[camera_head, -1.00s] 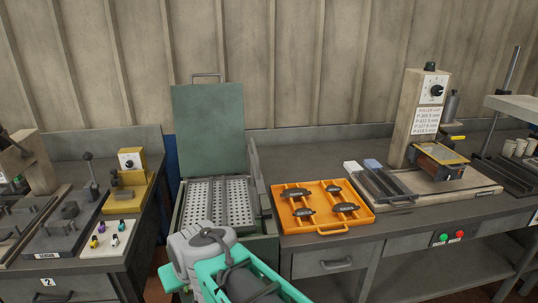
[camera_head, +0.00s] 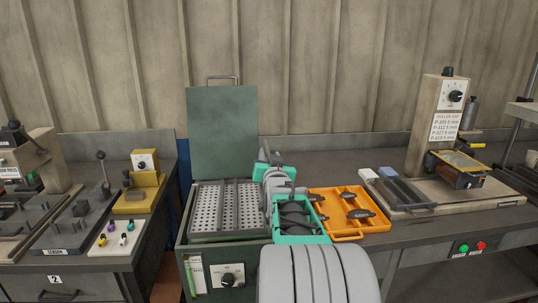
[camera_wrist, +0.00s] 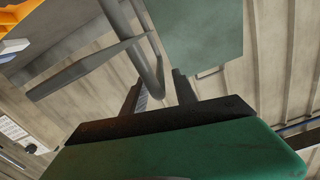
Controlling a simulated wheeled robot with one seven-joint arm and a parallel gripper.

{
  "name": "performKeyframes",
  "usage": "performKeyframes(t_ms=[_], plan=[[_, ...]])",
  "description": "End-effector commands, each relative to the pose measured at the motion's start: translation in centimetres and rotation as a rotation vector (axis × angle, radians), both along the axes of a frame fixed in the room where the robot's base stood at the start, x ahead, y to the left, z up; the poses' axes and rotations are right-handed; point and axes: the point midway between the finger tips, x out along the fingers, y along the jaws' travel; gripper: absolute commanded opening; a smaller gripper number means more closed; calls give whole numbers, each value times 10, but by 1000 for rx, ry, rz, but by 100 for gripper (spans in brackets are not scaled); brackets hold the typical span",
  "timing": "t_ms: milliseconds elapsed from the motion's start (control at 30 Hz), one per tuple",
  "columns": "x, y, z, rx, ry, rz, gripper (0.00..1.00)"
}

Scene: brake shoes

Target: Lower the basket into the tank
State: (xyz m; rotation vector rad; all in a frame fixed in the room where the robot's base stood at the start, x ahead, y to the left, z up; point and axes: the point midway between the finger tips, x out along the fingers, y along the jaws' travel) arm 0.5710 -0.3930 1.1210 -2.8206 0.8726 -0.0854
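The tank (camera_head: 182,240) is a green box with its lid (camera_head: 222,132) standing open behind it. The basket (camera_head: 228,207), a grey perforated tray, shows in the tank's open top; its depth is hard to tell. My arm stands over the tank's right side and hides that edge. My gripper is at the far right of the tank, mostly hidden behind my arm in the head view. In the wrist view my gripper (camera_wrist: 160,88) has its dark fingers apart, with a curved grey bar (camera_wrist: 150,62) reaching between them. Contact with the bar is unclear.
An orange tray (camera_head: 347,237) with dark brake shoes lies right of the tank, partly behind my arm. A roller stand (camera_head: 437,125) is farther right. A yellow device (camera_head: 146,196) and a white board with small coloured parts (camera_head: 118,240) are on the left bench.

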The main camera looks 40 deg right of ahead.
Motion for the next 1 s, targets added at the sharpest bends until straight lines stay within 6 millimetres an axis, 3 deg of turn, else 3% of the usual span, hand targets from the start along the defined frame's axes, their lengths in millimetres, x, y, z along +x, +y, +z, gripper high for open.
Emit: performKeyframes(t_ms=[367,767,1000], plan=[[10,-6,0,0,0,0,34],[10,-6,0,0,0,1,1],[10,-5,0,0,0,2,0]])
